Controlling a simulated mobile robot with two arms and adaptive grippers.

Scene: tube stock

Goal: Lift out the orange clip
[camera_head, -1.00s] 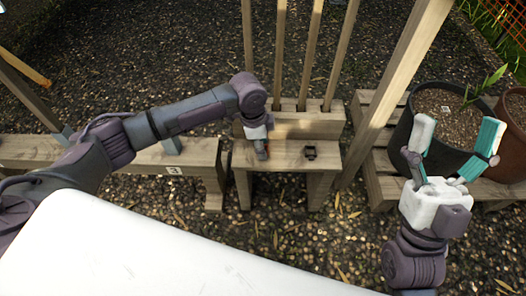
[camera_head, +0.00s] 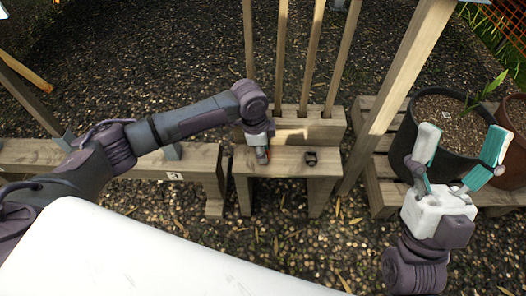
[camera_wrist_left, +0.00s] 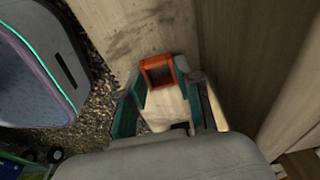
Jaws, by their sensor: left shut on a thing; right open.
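The orange clip (camera_wrist_left: 157,71) is a small square frame with a dark opening, seen in the left wrist view. My left gripper (camera_wrist_left: 161,78) is shut on it, with a fingertip at each side. In the head view my left gripper (camera_head: 263,156) points down at the left part of a small wooden bench (camera_head: 285,165), and the clip is mostly hidden there. I cannot tell whether the clip touches the wood. My right gripper (camera_head: 461,155) is open and empty in front of a dark plant pot, at the right.
A small dark block (camera_head: 311,158) lies on the bench, right of my left gripper. Upright wooden posts (camera_head: 312,50) rise behind it. A dark pot (camera_head: 440,110) stands on a slatted stand at the right. Gravel ground (camera_head: 270,230) lies in front.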

